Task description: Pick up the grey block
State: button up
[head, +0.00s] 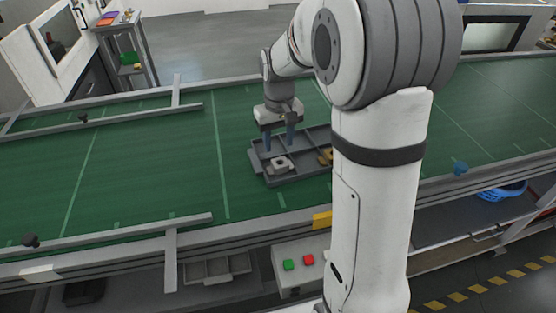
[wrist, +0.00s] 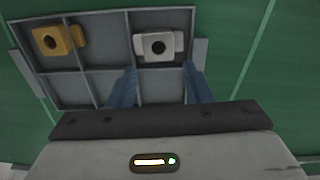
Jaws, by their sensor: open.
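The grey block (wrist: 159,46) has a dark round hole in its top and lies in a compartment of the grey divided tray. It also shows in the head view (head: 280,163), in the tray's left part. The tray (head: 271,180) rests on the green conveyor. My gripper (head: 280,143) is above the tray, close over the grey block. In the wrist view its two blue fingers (wrist: 160,78) are apart, with the block ahead of and between their tips. Nothing is held. A yellow block (wrist: 51,40) with a similar hole lies in another compartment; my arm partly hides it in the head view.
The green belt (head: 130,160) is clear left of the tray. Metal guide rails (head: 120,235) run along its edges. A control box with a green button (head: 288,265) and a red button (head: 308,259) stands below the near edge. A blue basket (head: 502,192) is at the right.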

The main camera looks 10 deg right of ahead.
aim_at(280, 162)
jog(key=f, duration=0.2)
jog(key=f+p, duration=0.1)
jog(key=f, duration=0.4)
jog(key=shift+s+d, duration=0.1)
jog(key=shift+s, duration=0.2)
jog(key=shift+r, duration=0.1)
jog(key=shift+c, duration=0.5)
jog(key=c, duration=0.6)
